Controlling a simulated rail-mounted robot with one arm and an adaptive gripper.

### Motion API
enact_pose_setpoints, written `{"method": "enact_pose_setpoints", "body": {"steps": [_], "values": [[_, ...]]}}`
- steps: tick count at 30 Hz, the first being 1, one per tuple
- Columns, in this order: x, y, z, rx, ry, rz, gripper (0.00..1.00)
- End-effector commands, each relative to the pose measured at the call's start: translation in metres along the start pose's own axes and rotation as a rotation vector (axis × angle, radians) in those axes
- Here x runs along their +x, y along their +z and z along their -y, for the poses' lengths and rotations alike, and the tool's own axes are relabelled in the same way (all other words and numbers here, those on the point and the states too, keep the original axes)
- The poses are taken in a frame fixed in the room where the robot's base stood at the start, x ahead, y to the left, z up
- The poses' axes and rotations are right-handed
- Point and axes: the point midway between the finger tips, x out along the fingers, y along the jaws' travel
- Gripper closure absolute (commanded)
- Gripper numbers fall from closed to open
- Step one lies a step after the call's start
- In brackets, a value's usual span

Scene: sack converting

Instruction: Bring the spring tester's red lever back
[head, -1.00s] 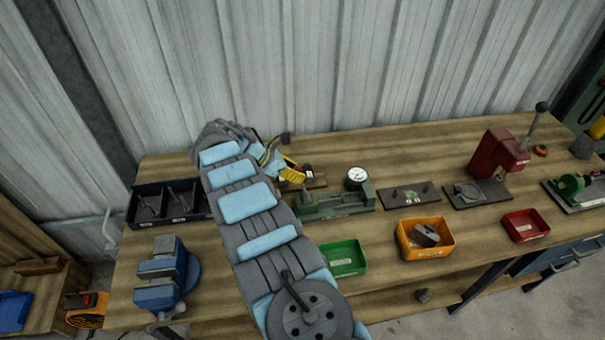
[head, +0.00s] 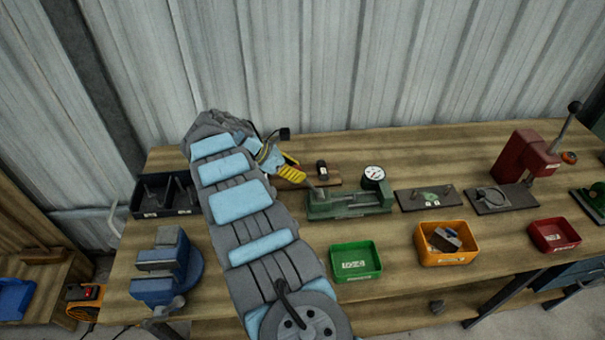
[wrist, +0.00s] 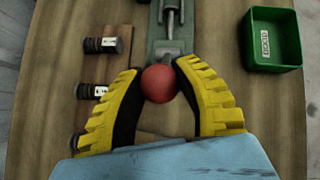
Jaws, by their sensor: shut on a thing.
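The spring tester (head: 345,203) is a green bench fixture with a round white dial gauge at its right end. In the wrist view its green bed (wrist: 176,48) runs up from the red ball knob of the lever (wrist: 159,84). My gripper (wrist: 159,86), with yellow ribbed fingers and black inner pads, is shut on this red knob, one finger on each side. In the head view my gripper (head: 291,172) is at the tester's left end. The red knob cannot be made out there, and the lever's shaft is hidden in the wrist view.
A wooden board with several small dark cylinders (wrist: 101,45) lies left of my gripper in the wrist view. A green bin (head: 356,262) stands in front of the tester. An orange bin (head: 447,243) and a blue vise (head: 168,268) stand on the same bench.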

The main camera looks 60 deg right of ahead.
Motion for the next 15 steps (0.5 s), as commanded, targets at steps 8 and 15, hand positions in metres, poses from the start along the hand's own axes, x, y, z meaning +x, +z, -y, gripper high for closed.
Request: {"method": "enact_pose_setpoints", "body": {"steps": [8, 15], "values": [[-0.0015, -0.01, -0.0029, -0.002, 0.004, -0.003, 1.0], [-0.0024, -0.0115, -0.0032, -0.004, 0.006, -0.004, 1.0]]}}
